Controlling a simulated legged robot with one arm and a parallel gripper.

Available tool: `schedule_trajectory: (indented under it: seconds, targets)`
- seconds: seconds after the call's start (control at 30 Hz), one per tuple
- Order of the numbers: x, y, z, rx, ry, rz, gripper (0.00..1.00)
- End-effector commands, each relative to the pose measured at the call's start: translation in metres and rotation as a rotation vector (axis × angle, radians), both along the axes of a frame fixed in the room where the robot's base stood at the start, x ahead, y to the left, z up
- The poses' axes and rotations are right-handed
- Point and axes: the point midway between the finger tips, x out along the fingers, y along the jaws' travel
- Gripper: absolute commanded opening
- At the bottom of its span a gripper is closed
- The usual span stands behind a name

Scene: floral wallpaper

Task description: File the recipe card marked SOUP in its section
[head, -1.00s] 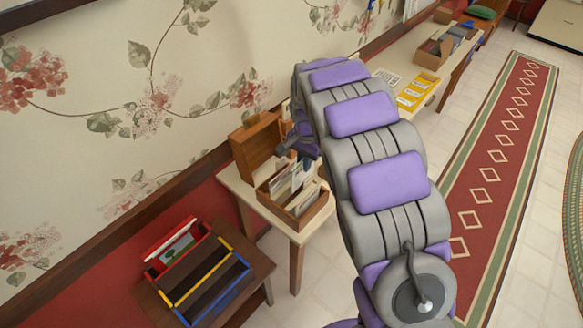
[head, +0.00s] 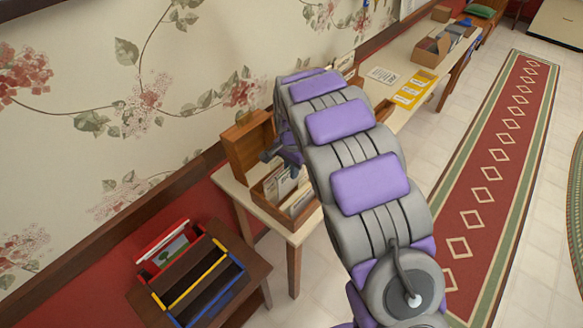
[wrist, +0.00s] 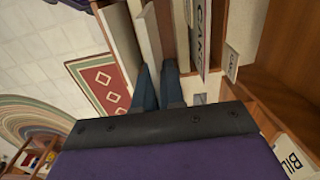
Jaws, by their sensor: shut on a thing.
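A wooden recipe box (head: 300,217) with its lid (head: 247,145) raised stands on a small pale table, holding several upright cards (head: 281,186). My gripper (head: 270,155) is over the box. In the wrist view its dark blue fingers (wrist: 159,84) are close together, pointing down among the cards and dividers, shut on a thin card seen nearly edge-on. The card's marking cannot be read, and SOUP is not legible anywhere.
A box with red, yellow and blue edges (head: 206,284) sits on a low wooden table at lower left. A label reading "BIL" (wrist: 294,160) shows at the wrist view's right. A red runner (head: 480,195) lies right.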

Motion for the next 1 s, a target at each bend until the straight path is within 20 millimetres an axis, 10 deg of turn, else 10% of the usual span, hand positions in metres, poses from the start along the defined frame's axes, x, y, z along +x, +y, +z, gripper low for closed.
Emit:
schedule_trajectory:
  seconds: [1.0]
  targets:
    - [0.0, 0.002, -0.027, -0.001, -0.001, 0.002, 0.0]
